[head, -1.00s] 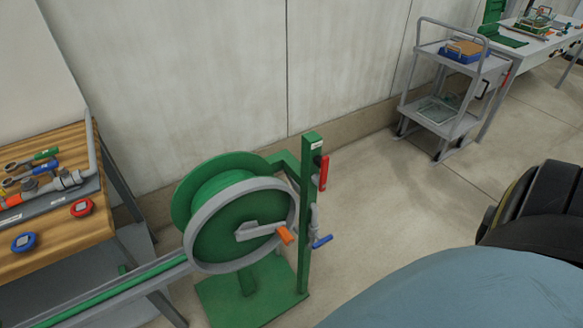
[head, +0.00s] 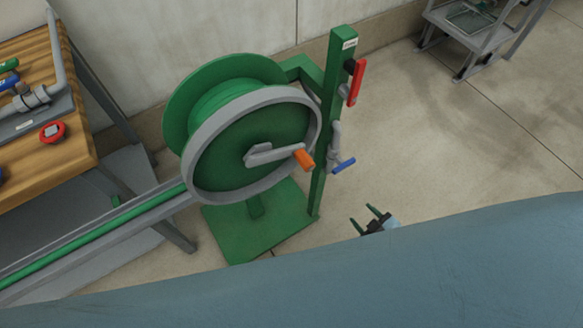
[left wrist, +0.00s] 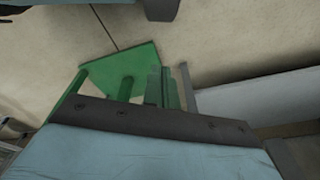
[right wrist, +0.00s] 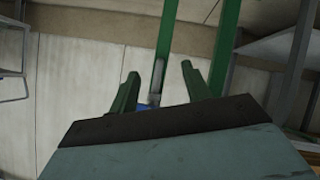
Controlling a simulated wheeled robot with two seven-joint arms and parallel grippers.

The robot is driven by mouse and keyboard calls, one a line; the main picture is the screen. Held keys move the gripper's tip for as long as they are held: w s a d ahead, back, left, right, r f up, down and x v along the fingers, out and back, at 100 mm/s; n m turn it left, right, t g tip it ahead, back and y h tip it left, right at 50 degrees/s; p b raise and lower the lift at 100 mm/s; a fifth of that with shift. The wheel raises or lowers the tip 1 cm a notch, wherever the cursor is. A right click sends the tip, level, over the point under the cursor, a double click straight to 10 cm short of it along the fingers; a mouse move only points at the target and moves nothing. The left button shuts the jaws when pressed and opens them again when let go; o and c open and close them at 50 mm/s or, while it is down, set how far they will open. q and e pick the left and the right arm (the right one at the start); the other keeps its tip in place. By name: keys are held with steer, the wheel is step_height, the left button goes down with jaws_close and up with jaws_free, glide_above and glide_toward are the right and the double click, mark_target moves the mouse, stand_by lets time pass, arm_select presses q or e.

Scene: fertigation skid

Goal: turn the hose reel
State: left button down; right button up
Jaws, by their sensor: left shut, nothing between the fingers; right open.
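The hose reel (head: 205,160) has a green drum, a grey rim and a green base plate (head: 240,235). A grey crank arm (head: 272,153) on its face ends in an orange handle (head: 304,159), pointing right. My right gripper (head: 362,214) is open and empty, right of and below the orange handle, clear of it. In the right wrist view its fingers (right wrist: 159,70) are spread, with a grey and blue fitting seen between them. My left gripper (left wrist: 162,88) is shut and empty in the left wrist view, with a green plate (left wrist: 135,62) beyond it; the head view does not show it.
A green post (head: 327,130) beside the reel carries a red lever (head: 356,82) and a blue-handled valve (head: 343,166). A wooden bench (head: 70,165) stands left. A grey trough with green hose (head: 95,232) runs left from the reel. A cart (head: 470,30) stands back right.

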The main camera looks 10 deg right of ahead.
mark_target(297, 158)
steer(key=w+a+r+n+t+y+b, duration=0.1)
steer(key=w+r+n+t+y+b, duration=0.3)
steer(key=w+r, duration=0.25)
steer(key=s+a+r+n+g+y+b, duration=0.1)
steer(key=a+r+n+g+y+b, duration=0.25)
steer(key=r+n+y, duration=0.35)
steer(key=a+r+n+g+y+b, duration=0.25)
steer(key=r+n+y+b, duration=0.3)
steer(key=n, duration=0.35)
arm_select(q)
steer(key=w+r, duration=0.3)
steer(key=r, duration=0.4)
steer(key=w+d+r+t, duration=0.1)
steer(key=w+r, duration=0.2)
steer(key=r, duration=0.4)
steer(key=shift+b, duration=0.4)
arm_select(e)
steer(key=x, duration=1.2)
steer(key=shift+w+a, duration=0.1)
steer(key=shift+a, duration=0.25)
arm_select(q)
steer(key=shift+r+t, duration=0.1)
steer(key=shift+t, duration=0.2)
steer(key=shift+d, duration=0.1)
arm_select(e)
jaws_close()
